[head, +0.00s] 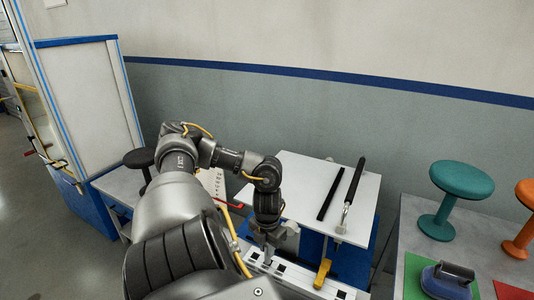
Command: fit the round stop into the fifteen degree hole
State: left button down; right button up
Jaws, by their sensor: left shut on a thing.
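My left gripper (268,252) points down over the white rail with dark square openings (310,281), at the bottom middle of the head view. It is shut on a small grey piece, mostly hidden by the fingers. I cannot tell whether this piece is the round stop, or whether it touches the rail. The fifteen degree hole cannot be told apart from the other openings, and my arm covers part of the rail. My right gripper is not in view.
A yellow clamp (322,272) stands at the rail. Behind it, a white board (305,175) carries a black bar (331,193) and a black-handled tool (352,192). At right are a teal stool (459,190), an orange stool (522,235) and a blue device (447,282).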

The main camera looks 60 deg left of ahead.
pick_arm(q)
jog(key=shift+w+a+f+b, duration=0.1)
jog(key=shift+a+f+b, duration=0.1)
jog(key=shift+f+b, duration=0.2)
jog(key=f+b, duration=0.3)
jog(key=shift+w+a+f, duration=0.1)
jog(key=shift+a+f, duration=0.1)
jog(key=shift+f, duration=0.05)
jog(key=shift+r, duration=0.2)
jog(key=c, duration=1.7)
grip_release()
jog(key=shift+f, duration=0.2)
jog(key=shift+c, duration=0.2)
jog(key=o, duration=0.4)
jog(key=shift+o, duration=0.2)
jog(key=shift+r, duration=0.1)
